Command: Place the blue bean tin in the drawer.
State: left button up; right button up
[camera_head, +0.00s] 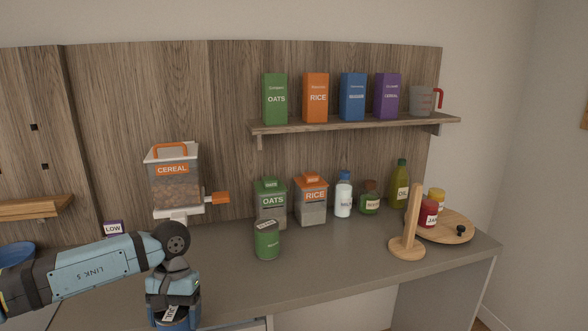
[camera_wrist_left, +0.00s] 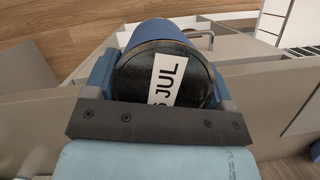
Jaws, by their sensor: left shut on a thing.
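The blue bean tin (camera_head: 180,323) is at the bottom left of the head view, in my left gripper (camera_head: 173,306), in front of the counter's front edge. In the left wrist view the tin (camera_wrist_left: 160,32) shows its blue side and dark lid with a white "JUL" label. The fingers of my left gripper (camera_wrist_left: 162,80) are shut on either side of it. A drawer handle (camera_wrist_left: 205,36) shows just behind the tin in the wrist view. I cannot tell how far the drawer is open, and the tin hides part of that area. My right gripper is out of view.
A green tin (camera_head: 267,243) stands on the counter (camera_head: 330,265) before the oats and rice canisters. A cereal dispenser (camera_head: 174,180) stands behind my left arm. A wooden stand (camera_head: 408,246) and a round tray (camera_head: 460,228) are at the right. The front middle of the counter is clear.

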pick_arm(q)
jog(key=s+r+p, duration=0.4)
jog(key=r+p, duration=0.3)
jog(key=p, duration=0.1)
jog(key=s+r+p, duration=0.5)
jog(key=r+p, duration=0.3)
jog(key=shift+s+r+p, duration=0.15)
jog(key=shift+s+p, duration=0.1)
jog(key=shift+p, duration=0.15)
